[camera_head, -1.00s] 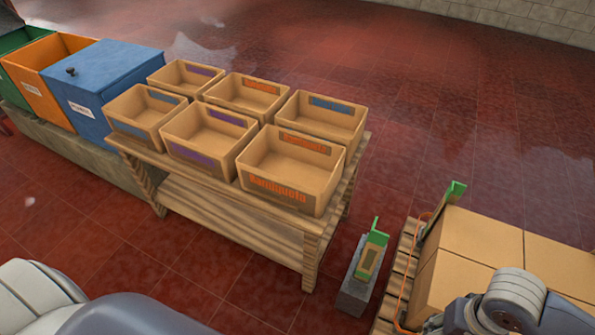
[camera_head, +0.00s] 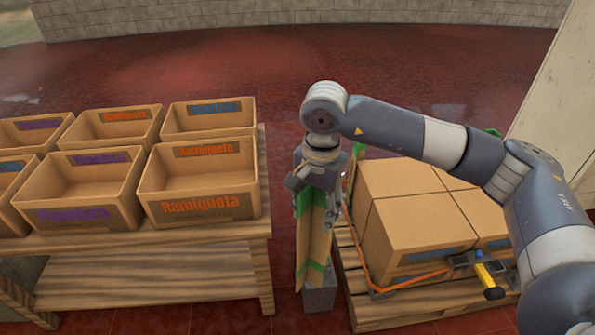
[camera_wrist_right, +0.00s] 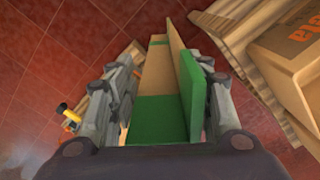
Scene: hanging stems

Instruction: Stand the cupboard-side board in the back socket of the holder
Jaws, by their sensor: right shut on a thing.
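My right gripper (camera_head: 318,180) is shut on the upper part of a tall angled cardboard board (camera_head: 318,245) with green ends. The right wrist view shows the board's green end (camera_wrist_right: 160,118) between the fingers (camera_wrist_right: 165,110). In the head view the board hangs roughly upright, its lower end at the grey holder (camera_head: 320,299). I cannot tell whether it is inside a socket or just in front or above. The gripper and board hide most of the holder's top. Another green-topped board (camera_head: 358,151) stands at the boxes' back left corner. My left gripper is not in view.
Right of the holder is a pallet (camera_head: 365,312) of strapped cardboard boxes (camera_head: 405,225), with a yellow-handled tensioner (camera_head: 487,275) on the orange strap. Left is a wooden table (camera_head: 215,245) with open crates (camera_head: 200,185). A pale cupboard (camera_head: 560,90) stands at the right.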

